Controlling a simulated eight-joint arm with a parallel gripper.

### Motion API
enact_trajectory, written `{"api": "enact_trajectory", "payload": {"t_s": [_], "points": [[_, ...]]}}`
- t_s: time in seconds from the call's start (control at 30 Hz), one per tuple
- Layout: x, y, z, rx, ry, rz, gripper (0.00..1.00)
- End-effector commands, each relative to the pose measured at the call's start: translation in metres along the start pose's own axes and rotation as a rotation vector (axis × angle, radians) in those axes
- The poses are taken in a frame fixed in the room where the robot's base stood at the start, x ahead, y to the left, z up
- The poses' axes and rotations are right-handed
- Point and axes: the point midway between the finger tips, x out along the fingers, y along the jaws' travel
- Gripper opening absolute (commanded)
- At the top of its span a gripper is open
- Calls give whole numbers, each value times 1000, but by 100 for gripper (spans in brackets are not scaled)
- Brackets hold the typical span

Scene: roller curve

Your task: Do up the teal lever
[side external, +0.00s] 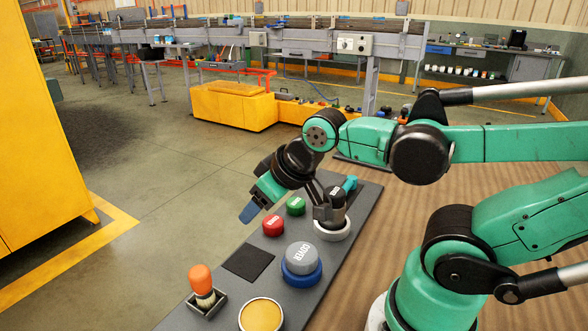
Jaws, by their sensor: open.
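The teal lever (349,184) shows as a short teal handle at the upper right of a dark, labelled upright fitting. The fitting stands on a white round base (332,231) near the far end of the grey panel.
A yellow cabinet (40,140) stands left.

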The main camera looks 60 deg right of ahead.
Motion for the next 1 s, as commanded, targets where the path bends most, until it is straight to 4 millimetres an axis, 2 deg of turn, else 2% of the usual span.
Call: {"api": "enact_trajectory", "payload": {"t_s": [0.07,0.1,0.2,0.27,0.33,0.47,0.5,0.63,0.8,0.9,1.0], "points": [[0,0,0,0,0,0,53],[0,0,0,0,0,0,58],[0,5,-2,27,-11,11,58],[1,13,-6,75,-31,30,58],[2,30,-11,171,-69,65,58],[8,80,-20,438,-169,160,58],[10,98,-21,532,-200,191,58],[17,157,-13,836,-297,289,58],[24,228,16,1203,-403,399,58],[26,257,36,1362,-445,445,58],[27,274,51,1464,-472,472,58]]}}
